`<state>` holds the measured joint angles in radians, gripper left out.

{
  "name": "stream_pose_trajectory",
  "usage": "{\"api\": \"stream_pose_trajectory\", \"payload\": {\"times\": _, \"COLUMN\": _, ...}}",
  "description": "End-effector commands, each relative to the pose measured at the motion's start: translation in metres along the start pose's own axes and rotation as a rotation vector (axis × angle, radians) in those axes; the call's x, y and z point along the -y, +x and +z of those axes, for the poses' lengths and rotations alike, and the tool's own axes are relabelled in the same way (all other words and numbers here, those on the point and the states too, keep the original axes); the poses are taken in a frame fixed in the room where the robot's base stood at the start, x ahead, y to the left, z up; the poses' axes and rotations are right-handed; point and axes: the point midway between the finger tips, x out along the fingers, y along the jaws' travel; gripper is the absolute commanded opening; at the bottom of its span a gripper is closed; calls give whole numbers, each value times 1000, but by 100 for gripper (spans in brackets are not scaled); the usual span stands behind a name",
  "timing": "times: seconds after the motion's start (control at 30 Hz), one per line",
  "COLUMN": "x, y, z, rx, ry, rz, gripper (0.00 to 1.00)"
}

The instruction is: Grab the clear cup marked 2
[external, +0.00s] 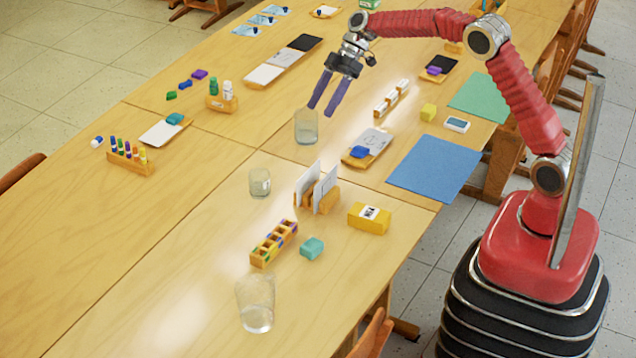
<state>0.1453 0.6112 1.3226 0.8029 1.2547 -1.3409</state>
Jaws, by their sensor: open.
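Three clear cups stand upright on the wooden table: one (306,129) below my gripper, a smaller one (259,183) nearer the middle, and a larger one (256,304) at the front. No number is readable on any of them, so I cannot tell which is marked 2. My gripper (322,110) points down with its two purple fingers apart and nothing between them. Its fingertips are at or just above the rim of the farthest cup in the picture; I cannot tell whether they touch it.
A wooden card holder (317,194) stands beside the small cup. A bottle rack (221,103) and marker rack (130,158) are to the left. The front left table is clear.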

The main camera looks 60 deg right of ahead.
Motion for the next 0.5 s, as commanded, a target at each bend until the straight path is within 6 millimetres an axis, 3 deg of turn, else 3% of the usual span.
{"api": "stream_pose_trajectory", "payload": {"times": 0.5, "x": -86, "y": 70, "z": 14, "rx": -181, "ry": -211, "rz": -102, "gripper": 71}}
